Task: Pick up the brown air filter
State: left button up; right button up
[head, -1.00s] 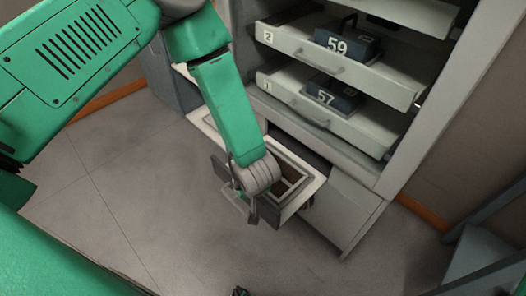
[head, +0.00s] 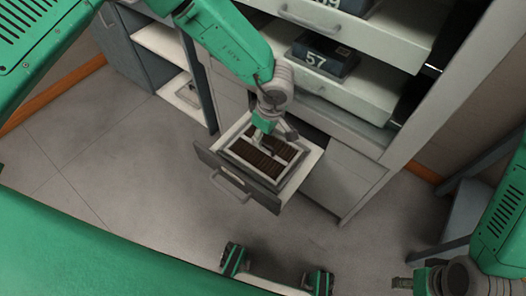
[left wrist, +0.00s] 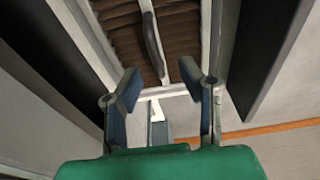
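The brown air filter (head: 248,157) lies in the pulled-out drawer (head: 310,160), with dark brown pleats in a pale frame. In the left wrist view the filter (left wrist: 182,45) fills the top middle, with a dark curved handle (left wrist: 152,42) across it. My left gripper (head: 268,140) is over the filter's far part in the head view. In the left wrist view its two fingers (left wrist: 163,88) are apart with nothing between them. My right arm shows at the lower right; its gripper end (head: 402,284) is only partly seen.
Above, shelf trays stick out of the cabinet, with a dark box marked 57 (head: 325,55). The drawer's dark front with a handle (head: 230,187) faces the open floor (head: 150,200). Open shelves (head: 168,45) stand to the left. A grey stand (head: 465,215) is at the right.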

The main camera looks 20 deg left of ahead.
aim_at(264, 142)
pick_arm(q)
jog(key=shift+a+f, duration=0.1)
jog(key=shift+f, duration=0.4)
jog(key=f, duration=0.1)
jog(key=f+b, duration=0.1)
jog(key=f, duration=0.1)
jog(key=f+b, duration=0.1)
jog(key=shift+w+f, duration=0.15)
jog(key=shift+w, duration=0.2)
jog(key=shift+a, duration=0.1)
jog(key=shift+c, duration=1.1)
jog(key=shift+a, duration=0.1)
grip_shut()
